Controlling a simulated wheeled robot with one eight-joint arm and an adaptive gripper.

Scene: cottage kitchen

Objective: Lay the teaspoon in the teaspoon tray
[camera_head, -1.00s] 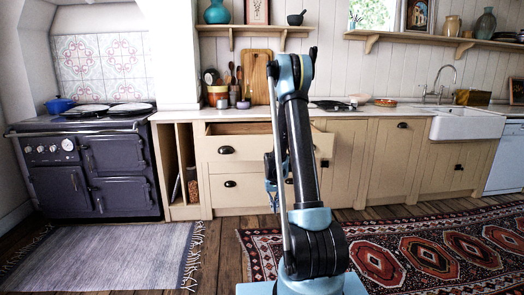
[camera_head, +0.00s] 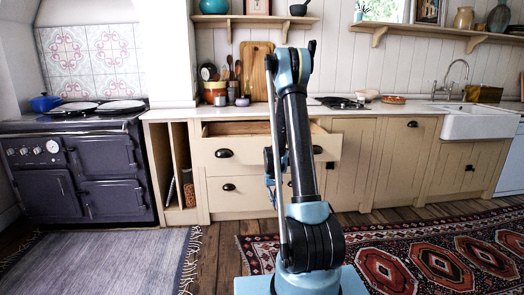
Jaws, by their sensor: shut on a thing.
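My gripper (camera_head: 271,190) shows only in part, as a small blue and dark shape low behind the left side of my upper arm. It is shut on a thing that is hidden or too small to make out. It is in front of the cream cabinet, below the level of the open top drawer (camera_head: 222,154). The drawer is pulled out, and a strip of its wooden inside shows. I cannot make out the teaspoon or the teaspoon tray. My arm hides the middle of the drawer.
A pale worktop (camera_head: 420,106) runs above the cabinets. Wooden utensils in a pot (camera_head: 214,91) and a chopping board (camera_head: 256,72) stand on it, behind the drawer. A dark range cooker (camera_head: 75,165) is at left, a white sink (camera_head: 478,122) at right. Rugs cover part of the wooden floor.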

